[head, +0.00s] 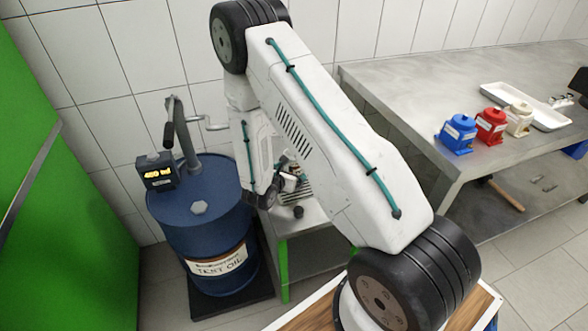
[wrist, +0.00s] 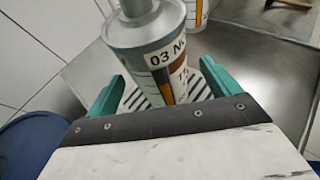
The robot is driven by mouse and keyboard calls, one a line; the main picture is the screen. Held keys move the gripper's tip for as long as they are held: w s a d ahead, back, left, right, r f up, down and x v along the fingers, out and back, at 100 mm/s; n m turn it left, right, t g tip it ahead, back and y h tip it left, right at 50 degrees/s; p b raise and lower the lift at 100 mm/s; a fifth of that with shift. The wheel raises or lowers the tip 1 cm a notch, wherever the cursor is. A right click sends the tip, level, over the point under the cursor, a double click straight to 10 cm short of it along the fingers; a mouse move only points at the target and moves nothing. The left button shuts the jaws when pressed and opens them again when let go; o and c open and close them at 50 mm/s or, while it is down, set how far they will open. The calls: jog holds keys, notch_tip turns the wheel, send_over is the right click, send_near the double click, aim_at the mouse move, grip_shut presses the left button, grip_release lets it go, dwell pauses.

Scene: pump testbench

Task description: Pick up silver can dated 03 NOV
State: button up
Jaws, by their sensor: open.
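The silver can (wrist: 148,45) fills the upper middle of the wrist view. Its white label reads "03 NO" before it curves out of sight, and the can's top is cut off by the frame. My gripper (wrist: 155,82) is open, with one green finger on each side of the can's lower part. I cannot tell whether either finger touches it. In the head view my gripper (head: 285,180) is small and partly hidden by my arm, over the low metal stand. The can is hard to make out there.
Part of another can (wrist: 197,14) shows behind. The blue oil drum (head: 200,220) with a hand pump stands left of the low stand (head: 310,215). A metal bench (head: 440,90) at right holds blue (head: 457,134), red (head: 490,126) and white (head: 519,119) pumps and a white tray (head: 535,108).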

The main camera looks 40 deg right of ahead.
jog(key=x, duration=0.3)
jog(key=shift+w+d, duration=0.1)
jog(key=c, duration=1.5)
